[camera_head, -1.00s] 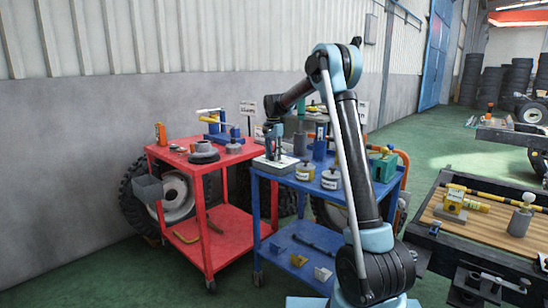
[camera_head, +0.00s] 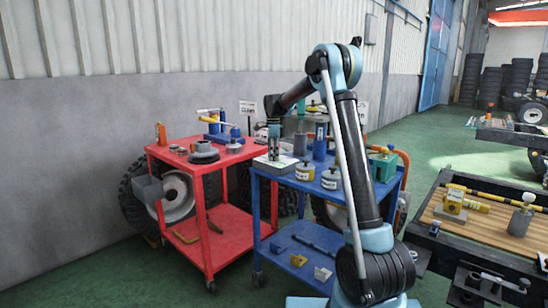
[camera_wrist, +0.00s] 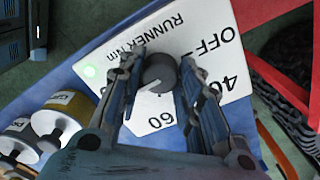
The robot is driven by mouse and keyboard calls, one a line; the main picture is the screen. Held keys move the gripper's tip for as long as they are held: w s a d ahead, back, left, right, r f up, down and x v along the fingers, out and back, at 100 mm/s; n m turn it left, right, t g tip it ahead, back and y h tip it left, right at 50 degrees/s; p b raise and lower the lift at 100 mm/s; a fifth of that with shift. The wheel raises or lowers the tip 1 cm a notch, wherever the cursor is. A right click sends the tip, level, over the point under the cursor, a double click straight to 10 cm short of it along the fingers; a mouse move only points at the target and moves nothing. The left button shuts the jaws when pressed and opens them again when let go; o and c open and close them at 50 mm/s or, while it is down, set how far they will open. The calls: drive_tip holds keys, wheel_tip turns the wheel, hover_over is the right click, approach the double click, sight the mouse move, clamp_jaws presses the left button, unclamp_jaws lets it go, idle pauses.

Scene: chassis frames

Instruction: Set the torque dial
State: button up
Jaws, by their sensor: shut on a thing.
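The torque dial (camera_wrist: 158,72) is a round dark grey knob on a white plate (camera_wrist: 210,28) marked RUNNER Nm, OFF, 40 and 60. A pale pointer line on the knob points down and to the left in the wrist view, toward the 60 side; its exact setting is hard to tell. In the head view, my gripper (camera_head: 274,158) points down onto the white plate (camera_head: 268,165), hiding the knob.
The plate lies on the blue cart (camera_head: 262,205), with white-lidded pots (camera_head: 305,171) close by and a blue cylinder (camera_head: 320,142) behind. A red cart (camera_head: 225,180) with tools stands to the left. A workbench (camera_head: 480,231) is at the right.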

drive_tip(key=shift+m, duration=0.4)
drive_tip(key=o, duration=1.1)
drive_tip(key=shift+r, duration=0.1)
wheel_tip(320, 180, up, 12)
drive_tip(key=shift+f, duration=0.15)
drive_tip(key=shift+d, duration=0.1)
